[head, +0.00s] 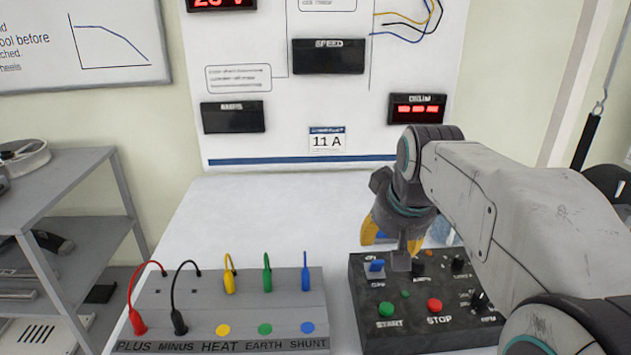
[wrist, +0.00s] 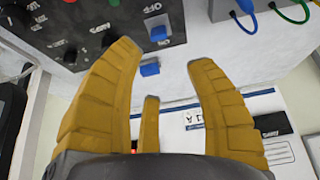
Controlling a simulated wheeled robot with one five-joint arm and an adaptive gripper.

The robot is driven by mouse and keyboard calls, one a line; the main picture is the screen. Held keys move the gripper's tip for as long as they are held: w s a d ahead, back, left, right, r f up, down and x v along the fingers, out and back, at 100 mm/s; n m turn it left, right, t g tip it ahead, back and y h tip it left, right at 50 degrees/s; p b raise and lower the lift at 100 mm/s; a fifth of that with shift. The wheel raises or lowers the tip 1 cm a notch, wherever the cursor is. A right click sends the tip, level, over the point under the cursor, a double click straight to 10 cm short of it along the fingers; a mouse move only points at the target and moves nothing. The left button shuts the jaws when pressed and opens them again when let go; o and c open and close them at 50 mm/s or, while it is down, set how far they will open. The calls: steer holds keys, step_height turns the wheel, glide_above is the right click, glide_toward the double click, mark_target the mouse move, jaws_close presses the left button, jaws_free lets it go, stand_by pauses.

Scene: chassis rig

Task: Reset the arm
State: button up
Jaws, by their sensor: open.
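My gripper (head: 393,240) hangs over the table at the back edge of the black control box (head: 412,342). Its yellow fingers are spread and empty in the wrist view (wrist: 165,58). The arm reaches in from the right, bent down at the wrist. The box carries a blue switch (head: 376,265), a green START button (head: 386,309) and a red STOP button (head: 434,305). The switch also shows beyond the fingertips in the wrist view (wrist: 158,33). A small blue block (wrist: 150,69) shows between the fingers; I cannot tell whether they touch it.
A grey terminal block (head: 180,300) with coloured plugs stands left of the control box. A panel with displays (head: 328,56) rises behind the white table (head: 280,210). The table between block and panel is clear. A grey shelf (head: 70,190) stands at left.

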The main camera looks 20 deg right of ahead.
steer(key=s+a+r+n+g+p, duration=0.1)
steer(key=s+a+r+p, duration=0.2)
steer(key=s+p, duration=0.6)
steer(key=s+a+r+n+g+y+p, duration=0.1)
steer(key=s+a+r+p, duration=0.3)
steer(key=s+p, duration=0.5)
steer(key=shift+s+a, duration=0.15)
steer(key=shift+a, duration=0.5)
